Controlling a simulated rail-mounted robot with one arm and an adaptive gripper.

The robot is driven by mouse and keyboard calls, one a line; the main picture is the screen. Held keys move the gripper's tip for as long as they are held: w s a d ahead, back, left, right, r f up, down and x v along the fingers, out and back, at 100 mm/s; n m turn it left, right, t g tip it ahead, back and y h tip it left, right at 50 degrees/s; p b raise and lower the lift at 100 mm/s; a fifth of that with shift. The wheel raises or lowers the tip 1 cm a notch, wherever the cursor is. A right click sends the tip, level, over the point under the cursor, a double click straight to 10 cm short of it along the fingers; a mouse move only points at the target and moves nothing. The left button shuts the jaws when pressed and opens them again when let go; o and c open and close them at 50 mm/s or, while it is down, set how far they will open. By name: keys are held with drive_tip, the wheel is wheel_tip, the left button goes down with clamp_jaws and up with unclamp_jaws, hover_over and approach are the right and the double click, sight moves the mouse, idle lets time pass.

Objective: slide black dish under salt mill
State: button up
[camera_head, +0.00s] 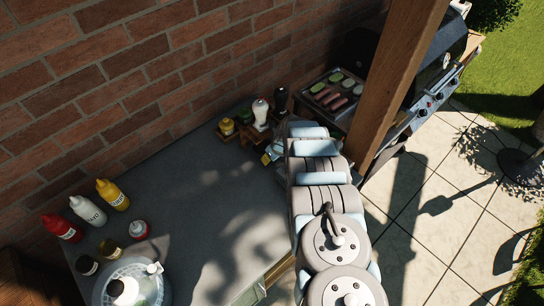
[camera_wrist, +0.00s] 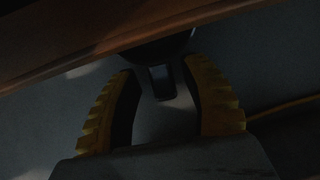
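The white salt mill (camera_head: 260,112) stands upright on a small wooden stand (camera_head: 257,132) near the wall, in the head view. My gripper (camera_head: 271,154) is low in front of that stand, partly hidden by my arm. In the dark wrist view, my gripper (camera_wrist: 160,70) has its two yellow-backed fingers apart. A dark rounded thing (camera_wrist: 155,48), perhaps the black dish, lies just beyond the fingertips, under a wooden edge (camera_wrist: 210,18). A small squarish dark part (camera_wrist: 161,84) of it reaches between the fingers, with gaps on both sides. I cannot make out the dish in the head view.
A dark mill (camera_head: 281,98) and jars (camera_head: 227,126) stand beside the salt mill. A food tray (camera_head: 330,95) is to the right, near a wooden post (camera_head: 395,85). Bottles (camera_head: 112,194) and a clear bowl (camera_head: 133,283) are at left. The middle tabletop (camera_head: 190,200) is clear.

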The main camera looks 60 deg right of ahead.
drive_tip(key=shift+r, duration=0.1)
drive_tip(key=shift+v, duration=3.45)
drive_tip(key=shift+s+r, duration=0.15)
